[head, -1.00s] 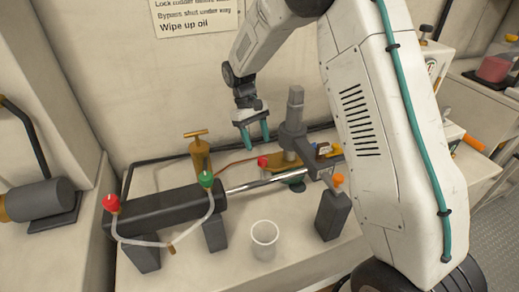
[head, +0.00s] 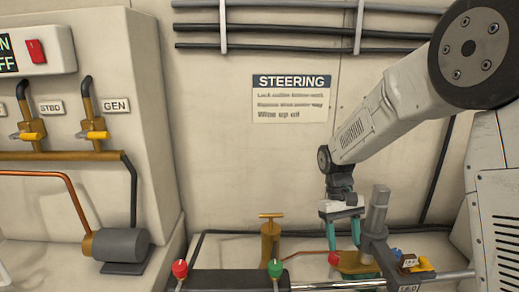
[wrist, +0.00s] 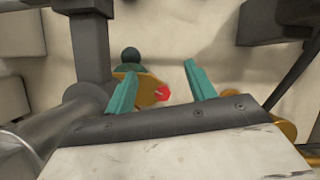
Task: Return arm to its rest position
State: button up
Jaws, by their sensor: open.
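My gripper (head: 344,234) points down in the head view, with its teal fingers apart and nothing between them. It hangs beside the grey upright post (head: 376,212) of the steering gear, just above and left of a brass part with a red cap (head: 334,259). In the wrist view, the two teal fingers of my gripper (wrist: 162,88) are spread, and the red cap (wrist: 163,93) shows beyond them. I cannot tell how far the fingertips are above it. My arm reaches in from the right.
A brass T-handled pump (head: 270,240) stands left of my gripper. A grey motor (head: 120,245) and brass valves (head: 93,129) are at left. A steering notice (head: 291,98) hangs behind.

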jog(key=s+d+r+m+t, duration=0.1)
jog(key=s+r+t, duration=0.1)
jog(key=s+r, duration=0.3)
jog(key=s+d+r+t, duration=0.1)
jog(key=s+r, duration=0.3)
jog(key=s, duration=0.9)
jog(key=s+d+r+m+t+y, duration=0.1)
jog(key=s+r+t, duration=0.2)
jog(key=s, duration=0.6)
notch_tip(320, 180, up, 3)
jog(key=shift+s+d+f+m, duration=0.15)
jog(key=shift+s+f+m, duration=0.05)
jog(key=shift+s+m, duration=0.1)
